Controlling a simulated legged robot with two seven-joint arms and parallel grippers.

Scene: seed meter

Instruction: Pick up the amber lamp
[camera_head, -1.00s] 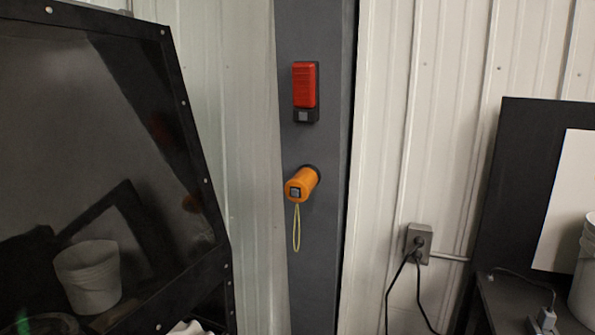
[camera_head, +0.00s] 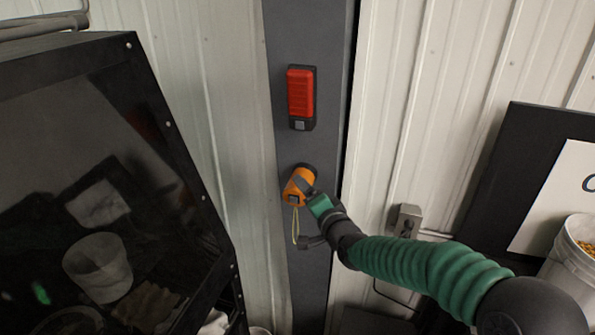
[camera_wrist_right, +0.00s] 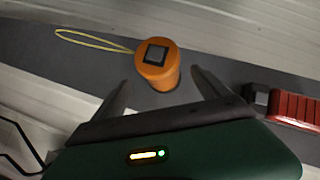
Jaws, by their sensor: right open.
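The amber lamp (camera_head: 294,190) is an orange cylinder with a dark square button on its end and a yellow cord loop. It sticks out from the dark grey post, below a red device (camera_head: 301,92). My right gripper (camera_head: 306,208) is at the lamp's lower right, partly covering it in the head view. In the right wrist view the lamp (camera_wrist_right: 157,68) lies just ahead of and between the fingertips of my right gripper (camera_wrist_right: 163,88), which are spread apart on either side. Whether they touch it is unclear. My left gripper is not in view.
The red device also shows close to the right finger in the right wrist view (camera_wrist_right: 296,107). A dark glossy cabinet (camera_head: 95,160) stands at the left. A grey outlet box (camera_head: 407,218) is on the white ribbed wall. A white bucket (camera_head: 572,255) stands at the far right.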

